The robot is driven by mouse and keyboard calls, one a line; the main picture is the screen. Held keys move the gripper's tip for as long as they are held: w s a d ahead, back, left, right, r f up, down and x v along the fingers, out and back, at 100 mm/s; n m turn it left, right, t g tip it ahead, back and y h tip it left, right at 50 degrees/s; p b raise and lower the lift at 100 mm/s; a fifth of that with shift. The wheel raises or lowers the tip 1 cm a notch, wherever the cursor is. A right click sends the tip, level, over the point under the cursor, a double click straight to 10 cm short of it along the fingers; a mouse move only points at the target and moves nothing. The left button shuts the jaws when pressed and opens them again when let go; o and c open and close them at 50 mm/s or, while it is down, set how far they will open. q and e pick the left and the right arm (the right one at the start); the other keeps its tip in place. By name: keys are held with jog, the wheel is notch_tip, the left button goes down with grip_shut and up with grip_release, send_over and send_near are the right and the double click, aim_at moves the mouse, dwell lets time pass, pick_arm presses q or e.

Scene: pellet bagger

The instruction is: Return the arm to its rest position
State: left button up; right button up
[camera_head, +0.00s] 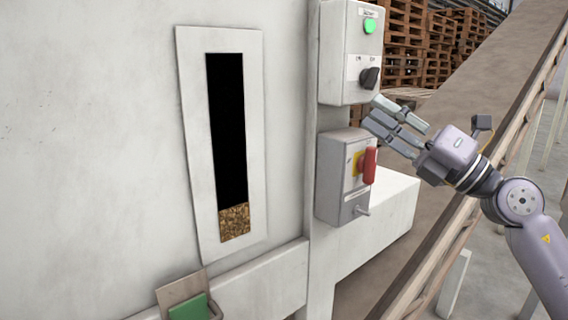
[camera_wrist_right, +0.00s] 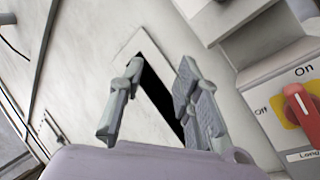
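My right gripper (camera_head: 379,113) is in front of the two control boxes on the machine, its fingers pointing left. In the right wrist view the two fingers (camera_wrist_right: 159,80) stand apart with nothing between them, so it is open and empty. The upper grey box (camera_head: 341,55) has a lit green lamp (camera_head: 370,26) and a black rotary knob (camera_head: 369,78). The lower box (camera_head: 334,180) has a red handle (camera_head: 370,166) on a yellow plate; the handle also shows in the right wrist view (camera_wrist_right: 300,105). My left gripper is not in view.
The pale machine wall (camera_head: 90,120) has a dark level window (camera_head: 228,130) with brown pellets (camera_head: 234,222) at its bottom. A green item (camera_head: 189,308) sits in a holder below. A sloping conveyor (camera_head: 470,120) runs behind my right arm. Wooden pallets (camera_head: 405,45) are stacked behind.

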jog(key=s+d+f+m+t+h, duration=0.1)
jog(key=d+f+m+h, duration=0.2)
jog(key=f+m+h, duration=0.6)
jog(key=s+d+f+m+t+h, duration=0.1)
jog(key=d+f+m+h, duration=0.3)
jog(key=f+m, duration=0.9)
jog(key=s+d+f+m+t+h, duration=0.1)
jog(key=s+d+f+m+h, duration=0.1)
jog(key=f+m+h, duration=0.9)
jog(key=s+a+f+g+y, duration=0.1)
jog(key=s+f+g+y, duration=0.15)
jog(key=s+f, duration=0.4)
jog(key=s+f+g+y, duration=0.1)
jog(key=s+f+g, duration=0.3)
jog(key=f, duration=0.6)
jog(key=s+a+f+m+g+y, duration=0.15)
jog(key=s+f+g, duration=0.3)
jog(key=s, duration=0.45)
jog(key=s+a+f+n+g+y, duration=0.1)
jog(key=s+a+f+g, duration=0.3)
jog(key=s, duration=0.5)
notch_tip(320, 180, down, 27)
jog(key=s+d+f, duration=0.2)
jog(key=s+f, duration=0.6)
jog(key=s+d+f+g, duration=0.1)
jog(key=s+f, duration=0.7)
jog(key=s, duration=0.1)
jog(key=shift+s+d+h, duration=0.25)
jog(key=shift+d+h, duration=0.05)
jog(key=shift+d, duration=0.1)
